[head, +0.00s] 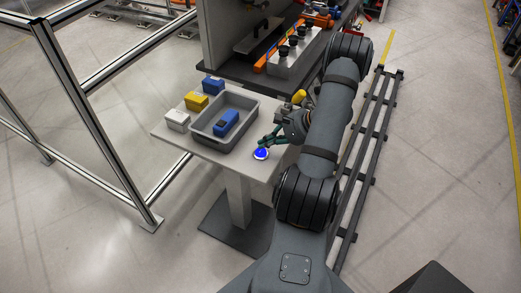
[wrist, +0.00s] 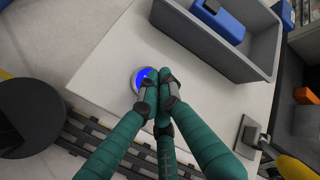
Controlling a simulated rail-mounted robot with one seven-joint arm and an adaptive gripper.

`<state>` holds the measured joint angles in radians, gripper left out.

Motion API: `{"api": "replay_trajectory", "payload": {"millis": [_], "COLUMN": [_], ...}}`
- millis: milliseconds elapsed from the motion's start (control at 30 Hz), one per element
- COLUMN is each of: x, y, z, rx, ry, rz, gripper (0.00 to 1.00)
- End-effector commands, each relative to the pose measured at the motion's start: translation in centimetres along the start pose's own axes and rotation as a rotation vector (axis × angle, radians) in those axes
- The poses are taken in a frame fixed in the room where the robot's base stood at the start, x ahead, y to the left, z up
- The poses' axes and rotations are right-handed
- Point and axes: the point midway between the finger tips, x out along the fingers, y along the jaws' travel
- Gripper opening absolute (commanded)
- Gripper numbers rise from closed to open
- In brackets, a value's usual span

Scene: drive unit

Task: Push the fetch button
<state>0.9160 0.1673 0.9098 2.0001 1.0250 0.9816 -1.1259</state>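The blue round button (head: 261,153) with a pale rim sits near the front right corner of the light table (head: 175,137). My gripper (head: 265,142) is just above or beside it, pointing down. In the wrist view, the button (wrist: 139,76) shows at the left of my green fingers, partly covered by one fingertip. The dark fingertips (wrist: 161,78) are drawn together with nothing between them. I cannot tell whether they touch the button.
A grey tray (head: 250,106) holding a blue box (head: 226,123) stands close behind the button. White (head: 177,120), yellow (head: 196,101) and blue (head: 213,85) boxes line its left side. A dark shelf (head: 240,72) is behind; a metal-framed fence (head: 82,110) stands left.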

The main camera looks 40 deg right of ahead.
Motion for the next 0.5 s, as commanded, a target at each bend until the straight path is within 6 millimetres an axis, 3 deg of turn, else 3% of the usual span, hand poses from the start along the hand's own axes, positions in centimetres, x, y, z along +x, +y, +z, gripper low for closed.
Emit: {"api": "replay_trajectory", "payload": {"millis": [500], "x": [-0.75], "y": [-0.75], "z": [0.29], "rx": [-0.002], "ry": [0.000], "rz": [0.000], "gripper": [0.00]}}
